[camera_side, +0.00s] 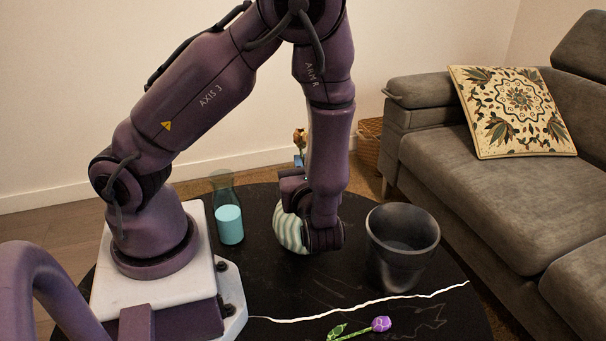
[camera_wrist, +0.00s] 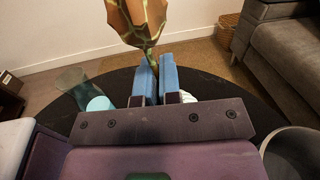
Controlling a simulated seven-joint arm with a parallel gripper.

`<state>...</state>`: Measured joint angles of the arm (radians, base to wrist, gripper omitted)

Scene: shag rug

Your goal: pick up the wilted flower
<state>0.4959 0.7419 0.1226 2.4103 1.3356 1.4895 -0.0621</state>
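The wilted flower (camera_side: 299,139) has a drooping, brown-orange head and shows just above the blue fingertips of my gripper (camera_side: 299,160) in the side view. In the wrist view the patterned orange and green head (camera_wrist: 138,20) fills the top middle. Its stem runs down between the two blue fingers of my gripper (camera_wrist: 158,68), which are close together on it. A green-and-white striped vase (camera_side: 287,232) stands below, partly hidden behind my gripper. The lower stem is hidden, so I cannot tell whether it is still inside the vase.
A purple flower (camera_side: 381,324) lies at the front of the black table (camera_side: 290,300). A dark grey bucket (camera_side: 402,262) stands right of the vase. A glass bottle of pale blue liquid (camera_side: 229,222) stands left of it. A sofa (camera_side: 450,160) is beyond the table.

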